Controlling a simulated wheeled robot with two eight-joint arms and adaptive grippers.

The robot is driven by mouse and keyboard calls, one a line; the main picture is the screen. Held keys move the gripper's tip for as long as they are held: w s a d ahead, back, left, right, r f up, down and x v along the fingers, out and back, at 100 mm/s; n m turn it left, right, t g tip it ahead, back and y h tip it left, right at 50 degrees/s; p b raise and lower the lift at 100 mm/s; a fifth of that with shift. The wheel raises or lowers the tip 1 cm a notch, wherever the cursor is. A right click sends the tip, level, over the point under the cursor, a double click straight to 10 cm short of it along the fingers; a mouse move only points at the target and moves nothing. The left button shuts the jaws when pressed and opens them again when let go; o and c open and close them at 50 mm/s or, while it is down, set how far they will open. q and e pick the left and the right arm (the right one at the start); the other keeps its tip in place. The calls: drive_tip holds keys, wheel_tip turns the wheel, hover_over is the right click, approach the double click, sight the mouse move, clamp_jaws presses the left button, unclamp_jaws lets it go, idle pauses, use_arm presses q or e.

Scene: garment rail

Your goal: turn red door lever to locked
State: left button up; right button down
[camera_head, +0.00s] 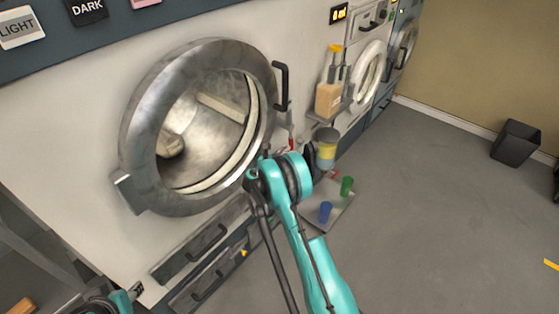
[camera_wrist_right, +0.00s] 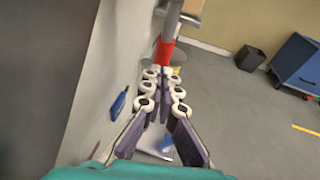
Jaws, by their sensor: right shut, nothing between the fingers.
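The red door lever (camera_head: 291,143) shows as a small red strip on the machine's front, right of the round metal door (camera_head: 135,145). In the right wrist view a red piece (camera_wrist_right: 166,53), apparently the lever, is just beyond my right fingertips. My right gripper (camera_wrist_right: 161,80) is shut and empty, pointing toward it; I cannot tell if they touch. In the head view my teal right wrist hides most of that gripper. My left arm shows only at the lower left edge, with its gripper (camera_head: 97,304) partly cut off and its fingers unclear.
A black door handle (camera_head: 281,86) is above the lever. A shelf with a tan bottle (camera_head: 329,98) juts out to the right. A tray (camera_head: 340,212) with a blue cup (camera_head: 325,211) and a green cup (camera_head: 347,186) is below. The floor at right is open, with a dark bin (camera_head: 515,143).

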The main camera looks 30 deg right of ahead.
drive_tip(key=shift+w+d+r, duration=0.1)
drive_tip(key=shift+w+d, duration=0.2)
drive_tip(key=shift+d, duration=0.15)
